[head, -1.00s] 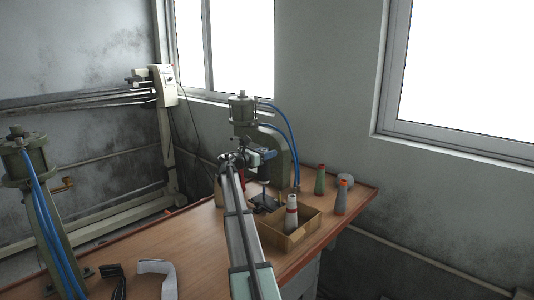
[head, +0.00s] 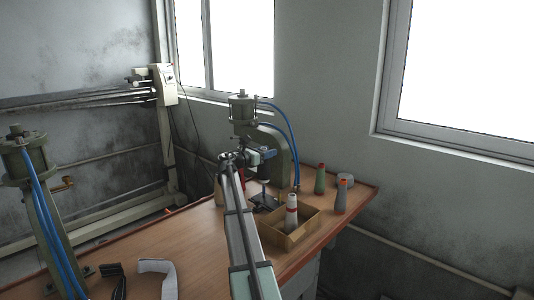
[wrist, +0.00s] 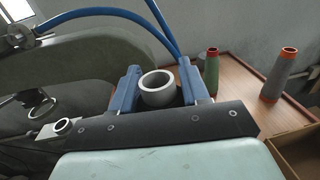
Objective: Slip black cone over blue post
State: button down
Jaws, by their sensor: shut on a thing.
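My gripper (wrist: 159,76), with blue fingers, is shut on a cone (wrist: 157,90) in the wrist view. The cone's pale, open round rim faces the camera; the part below looks dark and is mostly hidden. In the head view my gripper (head: 264,155) is in front of the green press, above the table. A small post-like part (head: 264,187) stands on a dark base below it. It is too small to tell whether this is the blue post; no blue post shows clearly in the wrist view.
A green press (head: 273,138) with blue hoses stands close behind my gripper. A green cone (head: 320,180) and a grey cone (head: 341,197) stand near the table's right edge. Bare table (head: 200,235) lies left.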

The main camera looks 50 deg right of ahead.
aim_at(267, 169)
jog(key=shift+f, duration=4)
jog(key=shift+c, duration=2.4)
grip_release()
jog(key=w+a, duration=0.1)
jog(key=a, duration=1.2)
jog(key=shift+w+a, duration=0.35)
jog(key=shift+w, duration=0.05)
